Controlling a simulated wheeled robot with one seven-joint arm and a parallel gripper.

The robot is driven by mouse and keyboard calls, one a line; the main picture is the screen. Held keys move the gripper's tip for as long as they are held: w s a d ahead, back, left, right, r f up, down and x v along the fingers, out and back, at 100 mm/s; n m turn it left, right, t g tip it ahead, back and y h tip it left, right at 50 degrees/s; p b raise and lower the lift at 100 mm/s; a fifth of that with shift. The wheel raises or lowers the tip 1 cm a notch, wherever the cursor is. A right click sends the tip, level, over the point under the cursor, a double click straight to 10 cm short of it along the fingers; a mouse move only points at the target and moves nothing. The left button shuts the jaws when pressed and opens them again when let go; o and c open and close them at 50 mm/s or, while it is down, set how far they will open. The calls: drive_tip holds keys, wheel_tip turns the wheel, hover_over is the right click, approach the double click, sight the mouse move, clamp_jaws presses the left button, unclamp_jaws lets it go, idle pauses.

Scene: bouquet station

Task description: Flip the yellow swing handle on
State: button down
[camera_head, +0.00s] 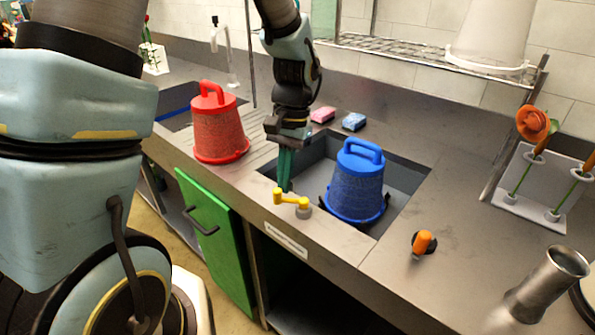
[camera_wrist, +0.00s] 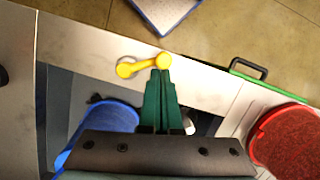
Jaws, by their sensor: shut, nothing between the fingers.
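The yellow swing handle (camera_head: 291,199) sits on a grey round base at the front edge of the counter, just before the sink. Its arm points left in the head view, with a knob at its free end. In the wrist view the yellow handle (camera_wrist: 144,65) lies just beyond my fingertips, its knob right by them. My gripper (camera_head: 284,187) points down with its green fingers shut and empty, close behind the knob. It also shows in the wrist view (camera_wrist: 161,66). I cannot tell whether the fingertips touch the knob.
A blue bucket (camera_head: 355,185) stands upside down in the sink (camera_head: 404,178), right of my gripper. A red bucket (camera_head: 219,130) stands on the counter to the left. An orange knob (camera_head: 423,241) is at right. Pink (camera_head: 322,114) and blue sponges (camera_head: 354,121) lie behind.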

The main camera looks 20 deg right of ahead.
drive_tip(key=n, duration=0.1)
drive_tip(key=s+a+n, duration=0.1)
drive_tip(key=n, duration=0.2)
drive_tip(key=shift+s+a+n+g+h+p, duration=0.2)
drive_tip(key=shift+s+n+g+h+p, duration=0.1)
drive_tip(key=shift+h+p, duration=0.1)
drive_tip(key=shift+s+a+n+h+p, duration=0.15)
drive_tip(key=shift+s+n+h, duration=0.15)
drive_tip(key=shift+n, duration=0.65)
drive_tip(key=shift+s+a+n+h+p, duration=0.1)
drive_tip(key=shift+s+n+h+p, duration=0.2)
drive_tip(key=shift+n, duration=0.65)
drive_tip(key=shift+s, duration=0.1)
